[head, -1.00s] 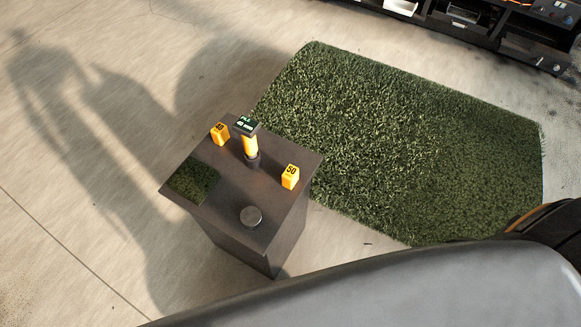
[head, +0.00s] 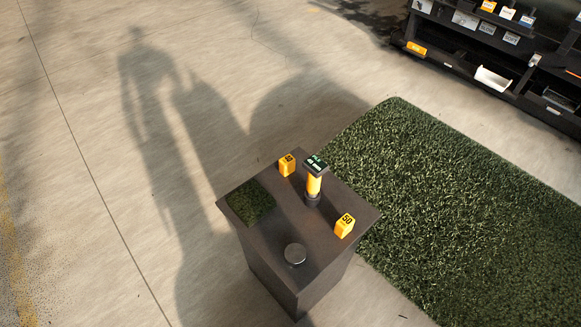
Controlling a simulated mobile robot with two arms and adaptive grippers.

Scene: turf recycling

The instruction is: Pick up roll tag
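I cannot tell for certain which thing is the roll tag. On a dark pedestal (head: 318,262) stand a yellow block marked 50 (head: 344,226) and a second yellow block (head: 287,166) whose marking is too small to read. A small orange label (head: 416,48) and several white and orange tags (head: 507,14) show on the dark shelf unit at the upper right. Neither of my grippers is in view.
A small turf sample (head: 251,202) and a round metal disc (head: 295,254) lie on the pedestal top. A large turf piece (head: 450,190) lies on the floor to the right. The dark shelf unit (head: 500,75) stands at the upper right. The concrete floor at left is clear.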

